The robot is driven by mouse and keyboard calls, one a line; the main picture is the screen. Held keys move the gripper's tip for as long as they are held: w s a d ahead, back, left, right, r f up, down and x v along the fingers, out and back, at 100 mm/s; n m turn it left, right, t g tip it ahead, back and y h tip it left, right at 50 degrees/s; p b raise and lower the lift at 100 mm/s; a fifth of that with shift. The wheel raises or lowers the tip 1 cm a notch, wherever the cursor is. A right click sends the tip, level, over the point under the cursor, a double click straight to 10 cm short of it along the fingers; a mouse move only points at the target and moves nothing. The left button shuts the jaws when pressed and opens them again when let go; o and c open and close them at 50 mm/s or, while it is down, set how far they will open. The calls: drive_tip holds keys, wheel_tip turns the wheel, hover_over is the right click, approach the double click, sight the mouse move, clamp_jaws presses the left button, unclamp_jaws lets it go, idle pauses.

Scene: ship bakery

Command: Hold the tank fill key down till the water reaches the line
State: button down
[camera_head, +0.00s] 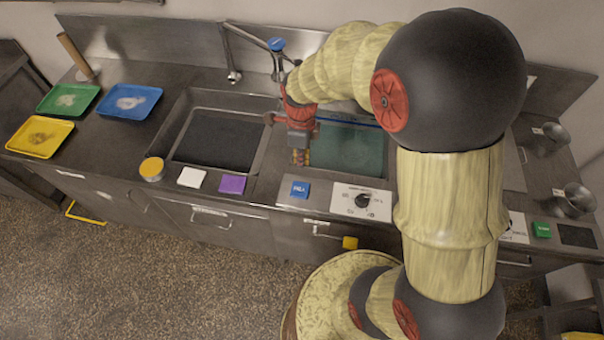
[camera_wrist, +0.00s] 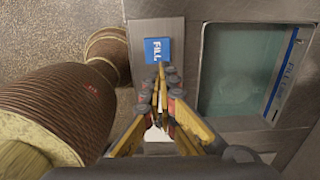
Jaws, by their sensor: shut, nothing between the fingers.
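The blue fill key (camera_head: 300,189) sits on the counter front, left of a white dial panel. In the wrist view the key (camera_wrist: 157,50) shows its FILL label, uncovered. My gripper (camera_head: 300,158) is shut and empty, pointing down behind the key near the tank's left edge. In the wrist view its fingertips (camera_wrist: 160,72) appear just below the key's edge; I cannot tell whether they touch it. The tank (camera_head: 347,150) holds greenish water, partly hidden by my arm. A blue marked strip (camera_wrist: 284,75) runs along one tank side; the water level against its line is unclear.
A white dial panel (camera_head: 362,202) lies right of the key. White (camera_head: 191,177) and purple (camera_head: 232,184) blocks and a yellow-topped tin (camera_head: 152,169) stand left. An empty-looking sink (camera_head: 215,140) and a tap (camera_head: 233,55) lie behind. Coloured trays (camera_head: 128,101) are far left.

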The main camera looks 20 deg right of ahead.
sight(301, 188)
wheel_tip(301, 188, down, 14)
drive_tip(key=shift+r+b, duration=0.15)
drive_tip(key=shift+b, duration=0.45)
